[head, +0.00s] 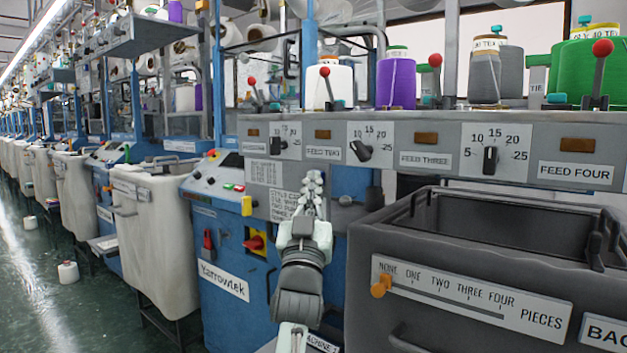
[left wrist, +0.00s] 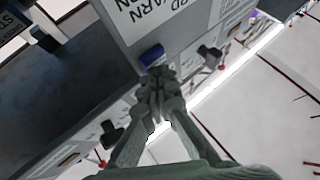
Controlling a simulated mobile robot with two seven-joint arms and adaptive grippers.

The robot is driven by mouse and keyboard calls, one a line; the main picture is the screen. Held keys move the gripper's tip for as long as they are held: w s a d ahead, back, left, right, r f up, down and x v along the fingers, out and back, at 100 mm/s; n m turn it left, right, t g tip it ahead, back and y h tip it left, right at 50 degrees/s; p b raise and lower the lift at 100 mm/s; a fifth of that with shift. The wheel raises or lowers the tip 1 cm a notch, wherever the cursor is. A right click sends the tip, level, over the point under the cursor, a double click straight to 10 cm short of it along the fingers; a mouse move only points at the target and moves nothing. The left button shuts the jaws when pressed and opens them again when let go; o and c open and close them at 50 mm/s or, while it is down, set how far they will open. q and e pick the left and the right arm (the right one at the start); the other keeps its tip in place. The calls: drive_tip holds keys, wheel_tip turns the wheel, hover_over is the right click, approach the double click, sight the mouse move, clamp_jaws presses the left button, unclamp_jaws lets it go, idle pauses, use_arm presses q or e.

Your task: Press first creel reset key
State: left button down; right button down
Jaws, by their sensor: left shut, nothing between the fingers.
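My left gripper (head: 313,182) is shut and empty, raised in front of the machine's grey front panel near the middle of the head view. In the left wrist view its closed fingertips (left wrist: 157,78) appear right beside a small blue key (left wrist: 151,54) on a pale panel with printed text. I cannot tell whether they touch it. No wording on the key itself is readable, so I cannot confirm that it is the first creel reset key. In the head view small teal keys (head: 275,106) sit along the top ledge near the red-knobbed levers. My right gripper is not in view.
A grey bin (head: 480,235) stands at right, close beside my left arm. A blue cabinet (head: 225,270) with a red-and-yellow switch (head: 256,242) is at left. Feed dials (head: 361,150) line the panel. Yarn cones (head: 396,82) stand above. The aisle floor (head: 70,300) is at far left.

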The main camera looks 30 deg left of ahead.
use_arm(q)
drive_tip(key=shift+w, duration=0.5)
idle(0.5)
drive_tip(key=shift+s+f, duration=0.1)
drive_tip(key=shift+s, duration=0.15)
drive_tip(key=shift+d+f, duration=0.1)
drive_tip(key=s+p, duration=0.1)
drive_tip(key=s, duration=0.5)
drive_tip(key=shift+a+p, duration=0.3)
idle(0.8)
